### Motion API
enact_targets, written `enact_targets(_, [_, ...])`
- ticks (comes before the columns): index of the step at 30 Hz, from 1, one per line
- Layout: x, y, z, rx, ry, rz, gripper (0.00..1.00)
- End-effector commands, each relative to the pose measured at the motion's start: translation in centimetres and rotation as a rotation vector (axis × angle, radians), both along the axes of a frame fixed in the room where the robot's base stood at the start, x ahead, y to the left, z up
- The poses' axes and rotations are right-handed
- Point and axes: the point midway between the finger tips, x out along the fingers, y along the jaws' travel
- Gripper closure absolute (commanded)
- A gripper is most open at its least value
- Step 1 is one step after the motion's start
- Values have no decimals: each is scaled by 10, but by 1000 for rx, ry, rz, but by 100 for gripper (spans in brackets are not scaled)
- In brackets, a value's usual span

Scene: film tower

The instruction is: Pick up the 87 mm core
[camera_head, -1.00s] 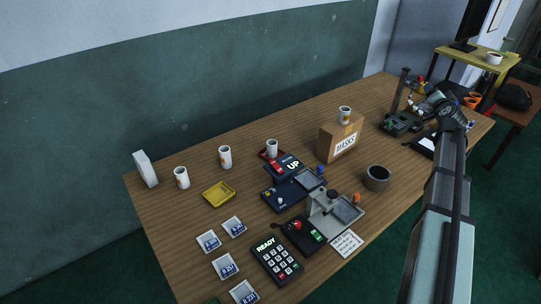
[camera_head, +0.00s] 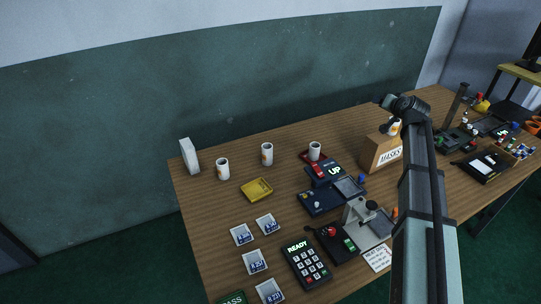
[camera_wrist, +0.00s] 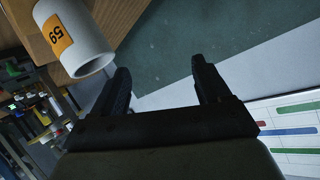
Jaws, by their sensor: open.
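Several white cores with orange labels stand on the table. In the head view one is at the left (camera_head: 222,169), one is right of it (camera_head: 267,154), and one stands on a red item (camera_head: 315,151). Another core (camera_head: 394,129) stands on the MASKS box, partly hidden by my arm. Their labels are too small to read there, so I cannot tell which is 87 mm. My gripper (camera_head: 386,102) is near the box-top core. In the wrist view my gripper (camera_wrist: 163,78) is open and empty. A core (camera_wrist: 75,38), its label apparently reading 59, lies outside the jaws, upper left.
The MASKS cardboard box (camera_head: 381,153) stands under my arm. A yellow tray (camera_head: 257,190), a READY keypad (camera_head: 305,264), a blue UP device (camera_head: 320,200) and a grey press-like device (camera_head: 362,222) occupy the table. A white block (camera_head: 189,157) stands at the far left.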

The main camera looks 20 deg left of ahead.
Motion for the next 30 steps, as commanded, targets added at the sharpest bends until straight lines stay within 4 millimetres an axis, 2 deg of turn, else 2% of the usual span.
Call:
enact_targets(1, [-5,28,-5,-20,26,40,24])
enact_targets(8, [-37,136,-29,-132,146,204,24])
enact_targets(12, [-66,199,-43,-214,222,303,24])
enact_targets(18, [-116,281,-61,-343,323,431,24])
enact_targets(24, [-167,337,-73,-482,415,527,24])
enact_targets(30, [-196,362,-77,-565,465,570,24])
